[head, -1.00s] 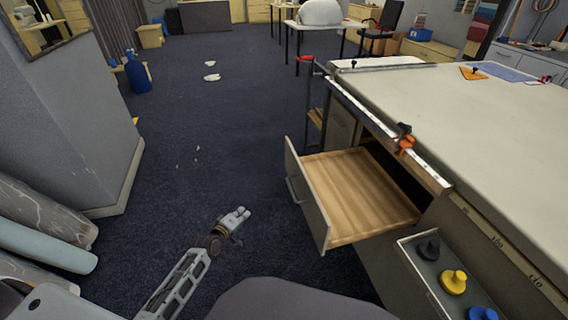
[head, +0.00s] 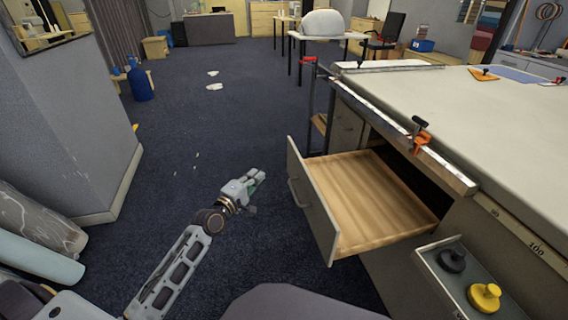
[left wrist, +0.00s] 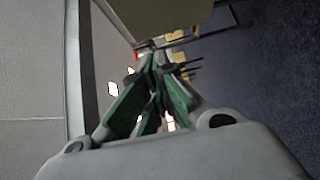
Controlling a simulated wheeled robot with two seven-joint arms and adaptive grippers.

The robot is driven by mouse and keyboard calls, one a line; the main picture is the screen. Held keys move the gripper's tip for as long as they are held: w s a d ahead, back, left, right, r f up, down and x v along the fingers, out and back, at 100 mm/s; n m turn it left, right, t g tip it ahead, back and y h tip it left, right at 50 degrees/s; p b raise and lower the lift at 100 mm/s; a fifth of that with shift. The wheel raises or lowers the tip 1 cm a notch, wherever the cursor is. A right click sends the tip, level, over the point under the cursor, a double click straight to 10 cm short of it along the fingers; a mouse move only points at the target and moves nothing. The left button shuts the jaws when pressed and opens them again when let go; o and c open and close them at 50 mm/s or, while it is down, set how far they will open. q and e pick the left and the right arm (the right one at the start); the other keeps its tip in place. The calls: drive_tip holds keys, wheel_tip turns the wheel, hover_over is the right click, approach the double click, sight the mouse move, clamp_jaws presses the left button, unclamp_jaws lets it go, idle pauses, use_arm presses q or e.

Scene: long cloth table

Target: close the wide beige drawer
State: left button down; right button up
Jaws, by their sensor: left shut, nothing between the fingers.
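The wide beige drawer (head: 370,196) is pulled out of the long table's cabinet in the head view. Its wooden inside is empty, and its front panel (head: 313,203) with a bar handle (head: 297,192) faces left. My left gripper (head: 258,177) is shut and empty, left of the drawer front and apart from it, over the floor. In the left wrist view the closed fingers (left wrist: 155,62) show with nothing between them. My right gripper is not in view.
The cloth table (head: 470,125) stands on the right with an orange clamp (head: 421,138) on its edge. A tray with a black knob (head: 452,260) and a yellow knob (head: 484,297) sits near the drawer. A grey wall block (head: 80,130) is at left. The floor between is clear.

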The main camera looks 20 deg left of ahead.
sight(289, 152)
use_arm(q)
drive_tip(key=shift+r, duration=0.1)
drive_tip(key=shift+w, duration=0.2)
